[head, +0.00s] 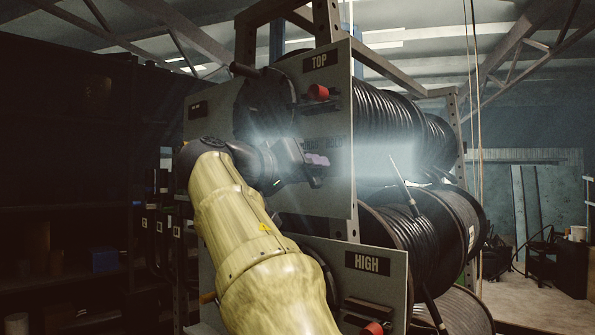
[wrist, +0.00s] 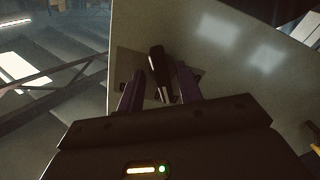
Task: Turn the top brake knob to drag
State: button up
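The panel (head: 330,190) with the TOP sign (head: 320,60) stands at the middle of the head view, with my gripper (head: 318,165) in front of its lower part. In the wrist view, a dark bar-shaped knob (wrist: 157,66) stands out from a small square plate on the pale panel (wrist: 215,65). It looks like the brake knob; its setting cannot be read. My gripper's two purple fingers (wrist: 160,90) are apart, one on each side of the knob. Whether either touches it is unclear. In the head view my gripper hides the knob.
A red knob (head: 318,92) sits higher on the top panel. A black crank handle (head: 246,70) sticks out at the upper left. Hose reels (head: 385,115) fill the rack behind the panels.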

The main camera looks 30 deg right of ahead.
jog(key=shift+d, duration=0.3)
jog(key=shift+a, duration=0.1)
jog(key=shift+a, duration=0.1)
jog(key=shift+a+f, duration=0.1)
jog(key=shift+a, duration=0.05)
jog(key=b+v, duration=0.4)
jog(key=v, duration=1.3)
jog(key=shift+s, duration=0.1)
